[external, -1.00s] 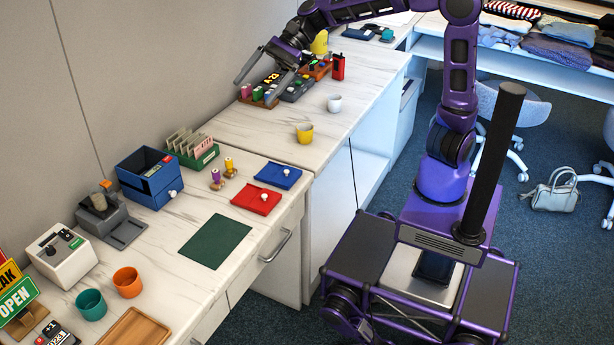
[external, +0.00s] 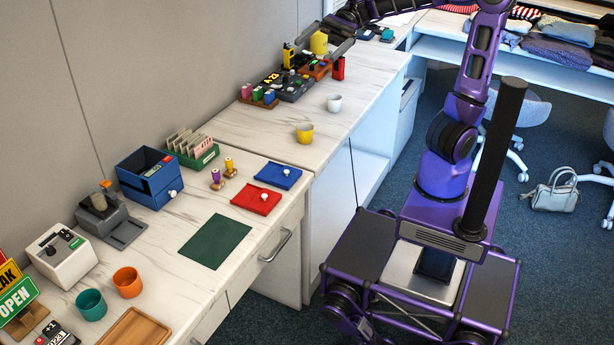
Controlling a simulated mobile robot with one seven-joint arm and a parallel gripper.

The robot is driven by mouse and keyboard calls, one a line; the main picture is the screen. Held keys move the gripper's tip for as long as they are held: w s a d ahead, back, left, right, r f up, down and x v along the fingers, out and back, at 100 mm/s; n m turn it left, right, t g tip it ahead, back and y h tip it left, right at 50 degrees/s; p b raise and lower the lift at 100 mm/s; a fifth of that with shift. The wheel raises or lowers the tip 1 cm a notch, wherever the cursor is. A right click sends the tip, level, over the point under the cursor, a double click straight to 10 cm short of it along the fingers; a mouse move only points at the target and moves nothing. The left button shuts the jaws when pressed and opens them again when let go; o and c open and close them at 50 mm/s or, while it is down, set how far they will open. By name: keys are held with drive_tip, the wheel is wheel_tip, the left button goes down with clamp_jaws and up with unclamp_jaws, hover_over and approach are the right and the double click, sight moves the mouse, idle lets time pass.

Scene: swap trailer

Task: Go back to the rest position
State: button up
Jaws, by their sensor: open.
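My gripper (external: 322,40) is at the top of the view, above the far end of the white counter. Its fingers are spread apart with nothing visible between them. A yellow object (external: 319,43) shows behind the fingers. The arm rises from my base and bends over to the left, and its upper part is cut off by the top edge. Below the gripper, to its left, stand a dark block marked A 23 (external: 287,88) and a tray of small coloured pieces (external: 258,96).
A red item (external: 338,68) stands just below the gripper. Nearer are a blue box (external: 150,178), a green card holder (external: 192,149) and red (external: 257,199) and blue (external: 278,176) trays.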

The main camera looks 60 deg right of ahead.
drive_tip(key=s+d+f+n+t+h+p, duration=0.5)
drive_tip(key=s+d+f+n+h, duration=0.3)
drive_tip(key=n+h, duration=0.7)
drive_tip(key=d+f+h, duration=0.1)
drive_tip(key=d+f, duration=0.1)
drive_tip(key=d, duration=0.1)
drive_tip(key=shift+s+n+h, duration=0.2)
drive_tip(key=shift+n+h, duration=0.1)
drive_tip(key=shift+d, duration=0.1)
